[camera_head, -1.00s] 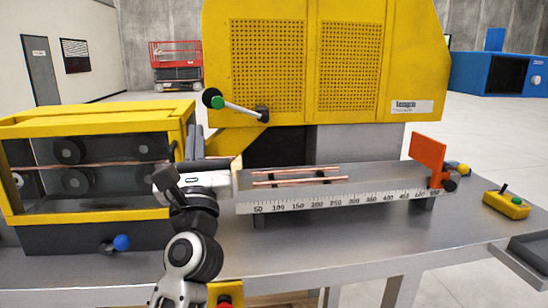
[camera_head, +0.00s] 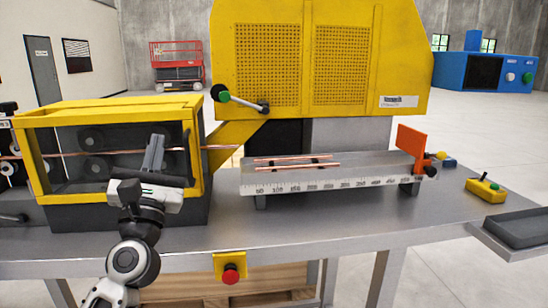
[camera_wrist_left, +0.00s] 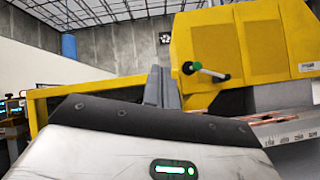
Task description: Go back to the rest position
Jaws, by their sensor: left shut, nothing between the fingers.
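My left gripper (camera_head: 154,153) is in front of the yellow-framed roller box at the left of the head view. Its fingers are together, point upward and hold nothing. In the left wrist view the shut fingers (camera_wrist_left: 161,88) stand up past the edge of my gripper body. Two copper tubes (camera_head: 290,158) lie on the ruled measuring table (camera_head: 350,170), to the right of my left gripper and apart from it. They also show in the left wrist view (camera_wrist_left: 270,118). A long copper tube (camera_head: 110,153) runs through the roller box. My right gripper is in neither view.
The yellow roller box (camera_head: 197,170) stands close behind my left arm. A yellow machine (camera_head: 410,60) with a green-knobbed lever (camera_head: 240,101) stands behind the measuring table. A red stop button (camera_head: 231,274) is on the bench front. A grey tray (camera_head: 515,230) and a yellow button box (camera_head: 486,190) are at the right.

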